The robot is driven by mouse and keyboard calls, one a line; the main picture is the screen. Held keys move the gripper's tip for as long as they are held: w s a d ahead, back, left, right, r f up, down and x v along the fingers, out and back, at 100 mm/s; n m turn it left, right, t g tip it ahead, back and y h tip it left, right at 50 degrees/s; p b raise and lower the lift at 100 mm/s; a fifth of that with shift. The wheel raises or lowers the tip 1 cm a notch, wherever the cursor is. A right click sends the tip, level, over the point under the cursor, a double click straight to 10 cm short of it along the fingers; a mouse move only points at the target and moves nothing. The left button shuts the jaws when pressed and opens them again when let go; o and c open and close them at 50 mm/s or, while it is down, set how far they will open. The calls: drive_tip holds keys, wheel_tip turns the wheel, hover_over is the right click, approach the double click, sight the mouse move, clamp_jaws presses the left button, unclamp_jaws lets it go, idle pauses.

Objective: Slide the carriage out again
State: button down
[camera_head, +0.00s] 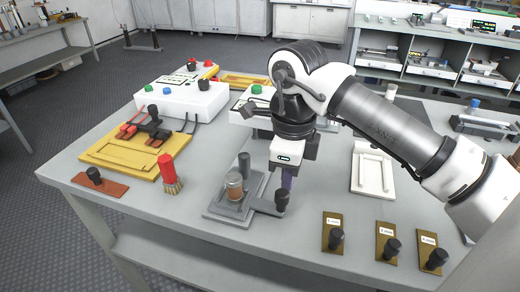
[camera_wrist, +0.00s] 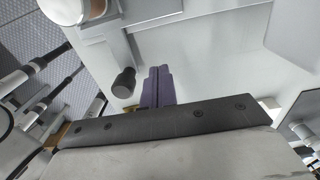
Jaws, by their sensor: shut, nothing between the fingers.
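A grey fixture (camera_head: 225,208) near the table's front edge carries a copper-coloured cylinder (camera_head: 234,186) and a grey post (camera_head: 244,163). A flat grey arm (camera_head: 262,206) with a black knob (camera_head: 282,199) extends from its right side; this looks like the carriage, but I cannot be sure. My gripper (camera_head: 287,186) points down just above and behind the knob. Its purple fingers are closed together and empty. In the wrist view the fingers (camera_wrist: 157,88) are right of the black knob (camera_wrist: 123,83), seemingly apart from it. The copper cylinder (camera_wrist: 95,8) is partly cut off at the top.
A red-handled brush (camera_head: 169,174) and a yellow fixture (camera_head: 125,157) stand to the left. Three brass plates with black knobs (camera_head: 333,232) lie at the front right. A white tray (camera_head: 372,175) lies behind them. A white control box (camera_head: 187,97) stands farther back.

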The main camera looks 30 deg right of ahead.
wheel_tip(320, 180, up, 8)
drive_tip(key=p, duration=0.4)
drive_tip(key=shift+f, duration=0.15)
idle(0.3)
